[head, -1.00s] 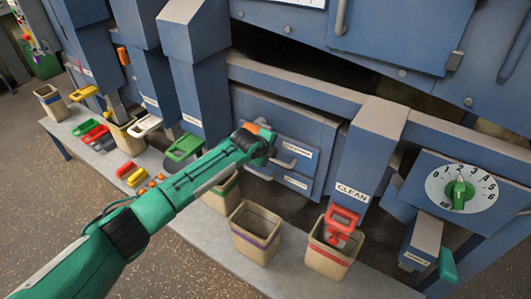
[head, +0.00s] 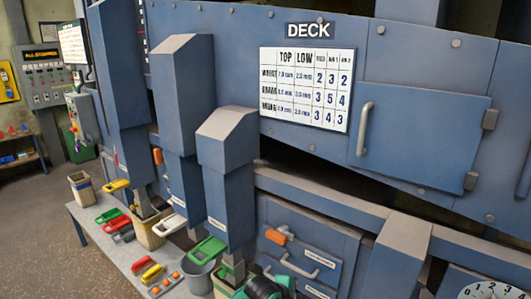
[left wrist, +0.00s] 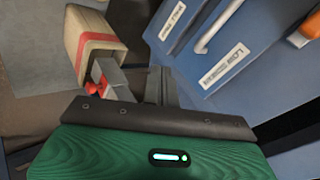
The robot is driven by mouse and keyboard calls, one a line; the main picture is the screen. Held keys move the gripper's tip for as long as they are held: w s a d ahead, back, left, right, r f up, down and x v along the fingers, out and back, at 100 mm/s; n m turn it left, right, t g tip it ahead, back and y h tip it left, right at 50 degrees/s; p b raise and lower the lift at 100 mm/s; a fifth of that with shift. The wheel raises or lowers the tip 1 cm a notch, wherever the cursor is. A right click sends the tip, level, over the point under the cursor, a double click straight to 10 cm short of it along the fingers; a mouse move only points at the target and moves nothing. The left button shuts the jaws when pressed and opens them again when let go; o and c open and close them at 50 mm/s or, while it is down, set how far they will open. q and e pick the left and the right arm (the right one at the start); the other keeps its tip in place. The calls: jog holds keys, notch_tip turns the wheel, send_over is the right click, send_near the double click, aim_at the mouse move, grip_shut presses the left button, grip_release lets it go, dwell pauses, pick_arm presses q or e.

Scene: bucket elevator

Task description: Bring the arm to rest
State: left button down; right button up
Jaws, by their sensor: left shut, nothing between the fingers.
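My left arm (head: 264,289) shows only as a green and black piece at the bottom edge of the head view, in front of the chutes and drawers. In the left wrist view my left gripper (left wrist: 160,86) is shut and empty, with its dark fingers beyond the green wrist housing. It is near the labelled drawer fronts (left wrist: 235,65). A tan bucket (left wrist: 92,48) with a red band is at upper left there, apart from the fingers as far as I can tell. My right gripper is not in view.
A low bench (head: 88,222) holds tan buckets, a grey bucket (head: 201,276) and coloured pieces. Blue chutes (head: 228,170) rise behind it. A door handle (head: 364,128) and a drawer handle (head: 298,267) stick out. A DECK chart (head: 306,88) hangs on the blue machine. Floor at left is clear.

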pick_arm(q)
jog(key=s+a+f+n+g+y, duration=0.1)
jog(key=s+a+n+y, duration=0.2)
jog(key=s+a+n, duration=1.1)
jog(key=s+a+n+g+y, duration=0.1)
jog(key=s+a+n+y, duration=0.35)
jog(key=s+a, duration=1.6)
jog(key=s+d+f+n+g+h, duration=0.1)
jog(key=s+f, duration=0.1)
jog(key=f, duration=1.4)
jog(key=s+d+f+g, duration=0.1)
jog(key=s+d+f, duration=0.15)
jog(key=f, duration=1.45)
jog(key=s+a+f+g, duration=0.1)
jog(key=s+a+f, duration=0.3)
jog(key=s+f, duration=1.3)
jog(key=shift+s+a+f, duration=0.2)
jog(key=shift+s+f, duration=0.2)
jog(key=shift+s, duration=0.35)
